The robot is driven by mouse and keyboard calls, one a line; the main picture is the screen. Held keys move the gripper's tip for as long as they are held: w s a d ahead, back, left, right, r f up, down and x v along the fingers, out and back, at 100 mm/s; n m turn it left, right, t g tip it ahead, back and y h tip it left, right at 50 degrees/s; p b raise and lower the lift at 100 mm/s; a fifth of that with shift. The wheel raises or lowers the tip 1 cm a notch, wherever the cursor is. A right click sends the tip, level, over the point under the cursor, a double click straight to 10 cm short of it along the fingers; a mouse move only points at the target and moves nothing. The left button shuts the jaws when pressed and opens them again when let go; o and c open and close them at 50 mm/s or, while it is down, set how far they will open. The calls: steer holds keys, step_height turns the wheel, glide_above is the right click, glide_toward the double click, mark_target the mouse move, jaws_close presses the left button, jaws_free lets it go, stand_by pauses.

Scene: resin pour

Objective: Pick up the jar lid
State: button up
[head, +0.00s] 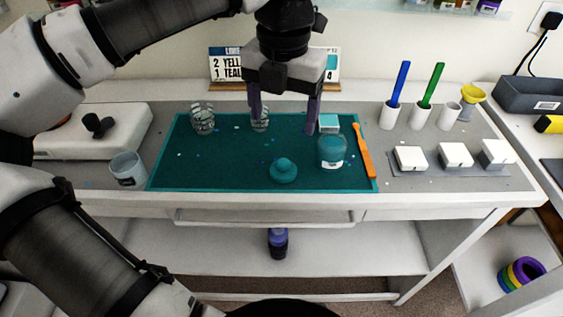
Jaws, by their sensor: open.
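The jar lid (284,171), a teal disc with a raised knob, lies on the teal mat (215,175) near its front edge. A teal jar (332,151) with a pale label stands just to the right of the lid. My gripper (283,118) points down over the back half of the mat, with its two purple fingers spread wide. Nothing is between the fingers except part of a clear cup behind. The gripper appears above and behind the lid, apart from it.
Clear cups (203,119) stand at the mat's back. An orange stick (364,152) lies along the mat's right side. A grey cup (127,168) stands left of the mat. White blocks (410,157) sit at right. The mat's front left is mostly clear.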

glide_above(283, 162)
steer(key=f, duration=0.5)
steer(key=s+f, duration=0.1)
steer(key=f, duration=0.1)
steer(key=shift+f, duration=0.35)
steer(key=f+p, duration=0.1)
steer(key=f, duration=0.1)
steer(key=w+f+p, duration=0.1)
steer(key=f, duration=0.1)
steer(key=shift+f, duration=0.65)
steer(key=c, duration=1)
